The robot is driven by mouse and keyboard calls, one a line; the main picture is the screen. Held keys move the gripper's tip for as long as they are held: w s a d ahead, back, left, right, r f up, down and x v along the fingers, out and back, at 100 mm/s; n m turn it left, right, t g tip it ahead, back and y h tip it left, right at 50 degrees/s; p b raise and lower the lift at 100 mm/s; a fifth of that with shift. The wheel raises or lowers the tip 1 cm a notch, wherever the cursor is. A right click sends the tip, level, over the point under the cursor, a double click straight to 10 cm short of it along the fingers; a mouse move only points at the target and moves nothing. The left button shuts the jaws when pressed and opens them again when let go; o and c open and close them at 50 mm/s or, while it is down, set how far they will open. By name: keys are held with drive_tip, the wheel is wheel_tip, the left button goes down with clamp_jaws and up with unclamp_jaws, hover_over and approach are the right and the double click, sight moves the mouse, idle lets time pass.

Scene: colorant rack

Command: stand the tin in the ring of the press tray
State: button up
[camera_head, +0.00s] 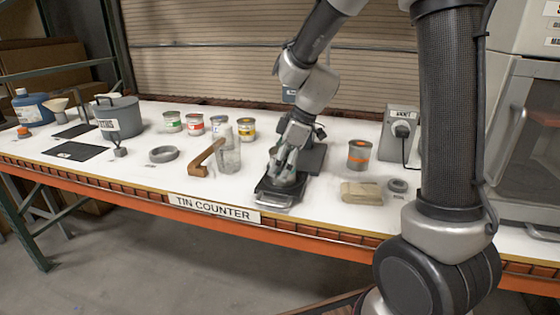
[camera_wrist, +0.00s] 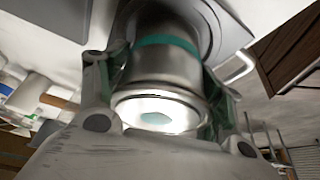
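The press tray (camera_head: 275,197) is a dark, flat tray with a pale handle at the front middle of the counter. My gripper (camera_head: 284,165) points down over it. A grey metal tin with a teal band (camera_wrist: 160,62) is between my gripper's fingers (camera_wrist: 160,100) in the wrist view, and they look shut on its sides. The tin's round, bright end faces the wrist camera. Past the tin, the grey tray (camera_wrist: 235,35) and a curved ring edge (camera_wrist: 207,22) show around its far end. Whether the tin's base rests inside the ring is hidden.
An orange-banded tin (camera_head: 359,154), a tan block (camera_head: 361,193) and a grey switch box (camera_head: 399,133) are on the right. Several tins (camera_head: 194,125) stand at the back.

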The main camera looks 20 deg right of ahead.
drive_tip(key=o, duration=0.4)
drive_tip(key=v, duration=1.1)
drive_tip(key=shift+s+d+r+m+t+h, duration=0.3)
drive_tip(key=shift+s+d+m+t+h, duration=0.35)
drive_tip(key=shift+s+d+m, duration=2.3)
drive_tip(key=shift+s+d+r+m+t+h, duration=0.3)
drive_tip(key=shift+s+d+m+h, duration=1.05)
drive_tip(key=shift+s, duration=2.95)
drive_tip(key=shift+s+d+r+m+t+h, duration=0.25)
drive_tip(key=shift+s+d+m+t, duration=0.3)
drive_tip(key=shift+s+d+m, duration=1.9)
drive_tip(key=shift+s+a+m, duration=0.2)
drive_tip(key=shift+s+a, duration=0.2)
drive_tip(key=shift+s, duration=0.2)
drive_tip(key=shift+s+a+m, duration=0.15)
drive_tip(key=shift+s+a, duration=0.25)
drive_tip(key=shift+s, duration=0.2)
